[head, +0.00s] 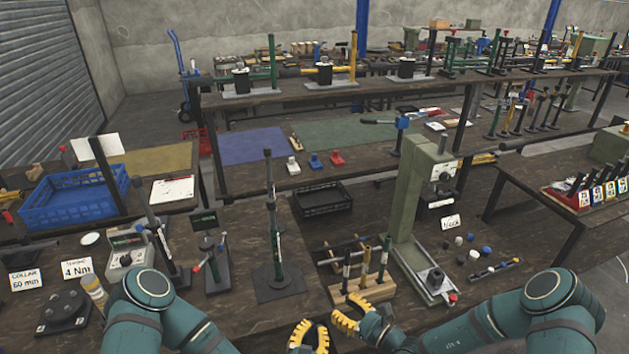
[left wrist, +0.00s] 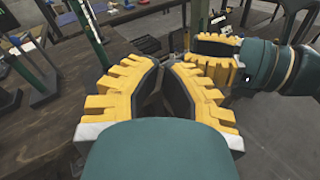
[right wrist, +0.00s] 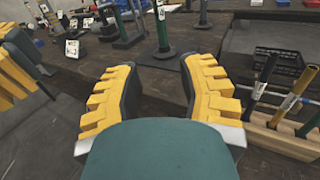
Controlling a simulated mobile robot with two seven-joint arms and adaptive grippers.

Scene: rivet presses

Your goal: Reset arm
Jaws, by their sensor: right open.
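My left gripper (head: 310,338) is low in the head view, at the front edge of the bench. In the left wrist view (left wrist: 165,75) its yellow-ribbed fingers stand close together with a narrow gap and nothing between them. My right gripper (head: 352,318) is just above and right of it, in front of the wooden rack. In the right wrist view (right wrist: 158,90) its fingers are wide apart and empty. It also shows beside the left gripper in the left wrist view (left wrist: 215,55).
A wooden rack (head: 360,292) with upright tools stands just beyond my right gripper. A green press (head: 412,200) rises behind it, with small parts to its right. A dark-green column stand (head: 272,240) and smaller tools are at the left. A blue crate (head: 70,200) lies far left.

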